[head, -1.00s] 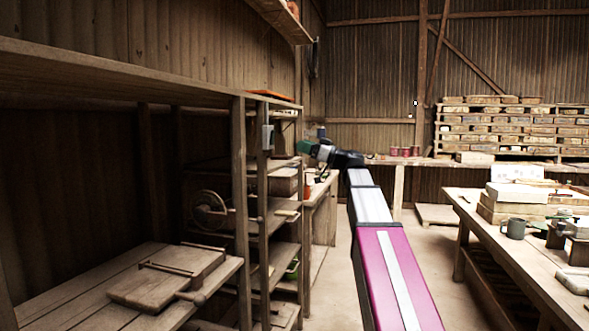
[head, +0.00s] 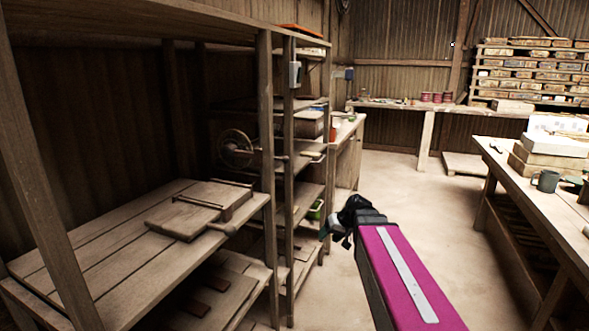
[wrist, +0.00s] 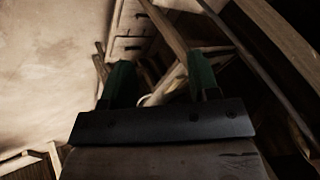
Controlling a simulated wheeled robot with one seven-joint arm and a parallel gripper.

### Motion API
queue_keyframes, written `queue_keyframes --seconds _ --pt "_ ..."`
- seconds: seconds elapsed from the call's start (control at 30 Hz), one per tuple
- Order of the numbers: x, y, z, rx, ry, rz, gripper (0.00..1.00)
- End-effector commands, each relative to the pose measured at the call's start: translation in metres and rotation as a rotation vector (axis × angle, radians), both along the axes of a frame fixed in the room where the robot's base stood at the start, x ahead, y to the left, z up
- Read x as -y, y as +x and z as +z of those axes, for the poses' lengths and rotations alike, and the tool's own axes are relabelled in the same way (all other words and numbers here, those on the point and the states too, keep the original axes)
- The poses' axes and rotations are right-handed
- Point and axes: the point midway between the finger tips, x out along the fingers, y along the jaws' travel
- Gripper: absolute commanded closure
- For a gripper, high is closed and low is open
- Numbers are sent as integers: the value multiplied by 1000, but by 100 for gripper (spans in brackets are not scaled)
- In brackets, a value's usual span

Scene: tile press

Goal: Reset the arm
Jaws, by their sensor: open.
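My arm reaches forward in the head view, with a magenta panel on its upper link. My gripper (head: 338,233) is small and dark at the arm's far end, low over the aisle floor beside the shelving posts. In the wrist view my gripper (wrist: 162,85) shows two green fingers spread apart with nothing held between them. Beyond the fingers are wooden shelf beams and the pale floor.
A wooden shelf rack (head: 264,130) stands left of my arm, close to the gripper. A workbench (head: 500,160) with a mug (head: 545,181) is at the right. A back bench (head: 400,106) runs along the wall. The floor (head: 405,185) between them is clear.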

Motion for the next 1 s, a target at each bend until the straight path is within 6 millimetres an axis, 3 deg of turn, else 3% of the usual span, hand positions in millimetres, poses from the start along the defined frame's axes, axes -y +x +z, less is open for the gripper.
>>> queue_keyframes --seconds 0.03,0.2,0.4,0.6,1.0 --pt "4 -19 -22 -51 -48 -23 45" --pt "25 -69 -82 -196 -233 -111 45" --pt "48 -114 -124 -294 -410 -192 45" --pt "58 -130 -137 -324 -483 -225 45" --pt "58 -130 -137 -324 -483 -226 45"
